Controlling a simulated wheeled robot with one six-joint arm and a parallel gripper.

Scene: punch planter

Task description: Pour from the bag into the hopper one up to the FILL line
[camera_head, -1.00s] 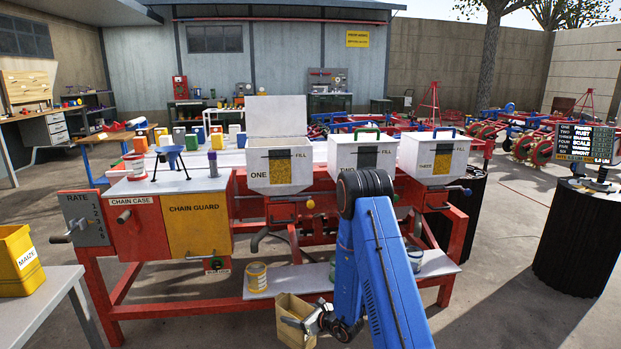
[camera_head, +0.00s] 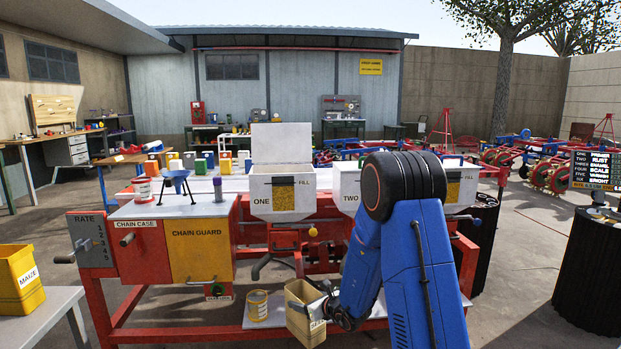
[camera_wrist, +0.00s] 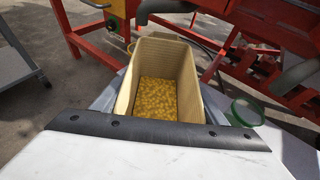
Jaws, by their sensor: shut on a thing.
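A tan open-topped bag (camera_head: 304,312) is held by my gripper (camera_head: 324,305) low in front of the red frame, below hopper one. The wrist view looks down into the bag (camera_wrist: 183,68), which stands roughly upright with yellow kernels (camera_wrist: 158,98) in its lower part. Hopper one (camera_head: 262,193) is a white box marked ONE, with its lid (camera_head: 281,143) raised. Its front window (camera_head: 284,197) shows yellow grain below a dark upper part, with the FILL mark near the window's top. The jaws themselves are mostly hidden.
Hopper two (camera_head: 345,190) stands to the right, partly behind my arm. A yellow MAIZE bin (camera_head: 20,283) is far left.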

